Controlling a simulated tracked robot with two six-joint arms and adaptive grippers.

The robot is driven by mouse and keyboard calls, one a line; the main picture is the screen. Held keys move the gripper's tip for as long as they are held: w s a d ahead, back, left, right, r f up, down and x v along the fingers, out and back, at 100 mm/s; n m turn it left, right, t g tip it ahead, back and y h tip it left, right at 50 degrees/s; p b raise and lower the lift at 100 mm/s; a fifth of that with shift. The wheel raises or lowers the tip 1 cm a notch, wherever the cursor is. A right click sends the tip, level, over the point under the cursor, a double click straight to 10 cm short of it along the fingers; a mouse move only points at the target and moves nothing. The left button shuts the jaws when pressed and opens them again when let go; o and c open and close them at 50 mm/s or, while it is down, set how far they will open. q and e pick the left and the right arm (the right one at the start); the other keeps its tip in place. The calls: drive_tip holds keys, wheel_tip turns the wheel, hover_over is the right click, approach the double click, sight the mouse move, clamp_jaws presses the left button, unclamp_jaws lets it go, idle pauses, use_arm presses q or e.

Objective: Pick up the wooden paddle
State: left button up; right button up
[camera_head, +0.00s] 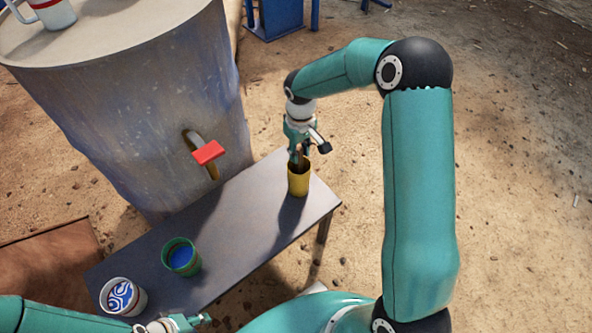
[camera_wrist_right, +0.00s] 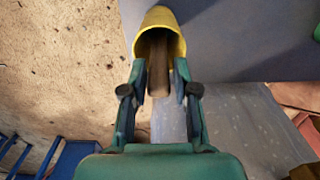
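The wooden paddle (camera_wrist_right: 158,72) stands in a yellow cup (camera_head: 298,181), with its brown handle sticking out of the mouth. The cup also shows in the right wrist view (camera_wrist_right: 160,20). The paddle's lower part is hidden inside the cup. My right gripper (camera_head: 299,155) is just above the cup. In the right wrist view its two open fingers (camera_wrist_right: 159,78) stand on either side of the handle, with a gap on each side. My left gripper (camera_head: 195,321) is low at the table's near end, away from the paddle; its opening is unclear.
The cup stands near the right end of a narrow dark table (camera_head: 225,222). A green cup with blue contents (camera_head: 181,257) and a white-and-blue patterned cup (camera_head: 122,297) stand further left. A large metal drum (camera_head: 130,110) with a red-handled tap (camera_head: 208,152) rises behind the table.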

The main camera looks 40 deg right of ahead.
sight(299, 170)
drive_tip(key=shift+w+f+b, duration=0.15)
drive_tip(key=shift+f+b, duration=0.6)
drive_tip(key=shift+f, duration=2.05)
clamp_jaws()
